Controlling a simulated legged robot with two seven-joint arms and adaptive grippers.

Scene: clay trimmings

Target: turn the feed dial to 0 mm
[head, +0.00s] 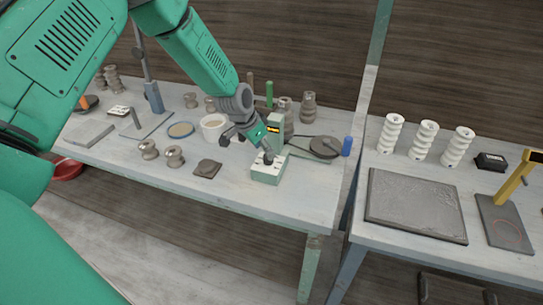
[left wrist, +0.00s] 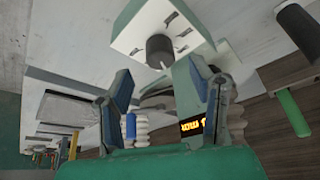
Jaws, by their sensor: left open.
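The feed dial is a dark round knob (left wrist: 160,50) on the pale top face of a small green-sided box (left wrist: 143,22). In the head view the box (head: 267,175) stands near the front edge of the left table. A light mark shows on the knob's near edge. My left gripper (head: 263,146) is just above the box in the head view. In the left wrist view its two blue-grey fingers (left wrist: 157,82) are apart, with the knob ahead of the gap, not clasped. A small display (left wrist: 192,127) glows orange, but its reading is partly hidden. My right gripper is in neither view.
A round grey disc (head: 325,147) and a blue cylinder (head: 347,146) are right of the box. Brown clay pieces (head: 174,156), a flat dark piece (head: 207,169) and a white cup (head: 213,127) are left. White ribbed pieces (head: 424,139) and a grey slab (head: 415,205) occupy the right table.

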